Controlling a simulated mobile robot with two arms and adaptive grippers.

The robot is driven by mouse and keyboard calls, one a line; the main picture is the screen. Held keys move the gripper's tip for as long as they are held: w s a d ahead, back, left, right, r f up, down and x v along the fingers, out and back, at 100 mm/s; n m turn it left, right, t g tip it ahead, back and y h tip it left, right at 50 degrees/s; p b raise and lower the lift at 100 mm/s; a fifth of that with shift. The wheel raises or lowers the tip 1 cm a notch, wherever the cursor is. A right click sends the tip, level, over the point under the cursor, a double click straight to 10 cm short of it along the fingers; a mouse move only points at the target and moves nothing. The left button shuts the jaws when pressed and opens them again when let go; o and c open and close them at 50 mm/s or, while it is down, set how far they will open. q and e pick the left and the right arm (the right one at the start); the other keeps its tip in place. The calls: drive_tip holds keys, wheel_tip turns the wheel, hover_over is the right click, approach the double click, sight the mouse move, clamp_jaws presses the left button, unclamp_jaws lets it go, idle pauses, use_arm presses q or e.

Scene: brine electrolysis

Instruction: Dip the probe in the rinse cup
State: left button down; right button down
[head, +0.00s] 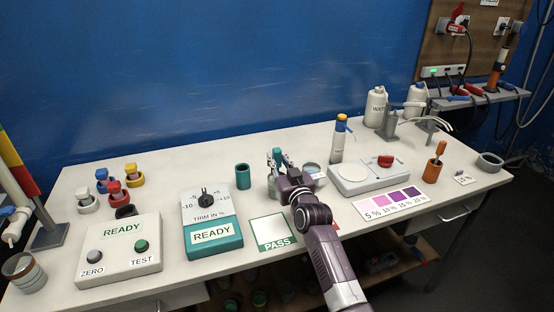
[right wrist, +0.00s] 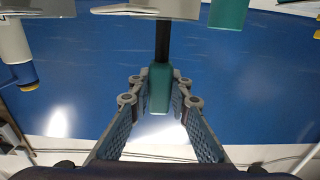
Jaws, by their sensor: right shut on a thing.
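The probe has a teal handle (head: 278,156), which also shows in the right wrist view (right wrist: 160,88) with a dark shaft (right wrist: 162,40). My right gripper (head: 279,166) is shut on the handle, above the middle of the bench. In the head view the gripper hides the probe's lower end; in the right wrist view its tip is not clear. A teal cup (head: 242,177) stands just left of the gripper and shows at the wrist view's top edge (right wrist: 228,13). A clear cup (head: 313,169) stands just right, partly hidden. I cannot tell which is the rinse cup. My left gripper is not in view.
A white scale-like device (head: 348,183) and a yellow-capped bottle (head: 338,142) stand to the right. A trim box (head: 212,219), a ZERO/TEST box (head: 121,247) and coloured plugs (head: 117,190) stand left. A PASS card (head: 272,232) lies in front.

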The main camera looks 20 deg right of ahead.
wheel_tip(320, 180, up, 11)
drive_tip(key=p, duration=0.9)
drive_tip(key=shift+f, duration=0.1)
drive_tip(key=shift+d, duration=0.1)
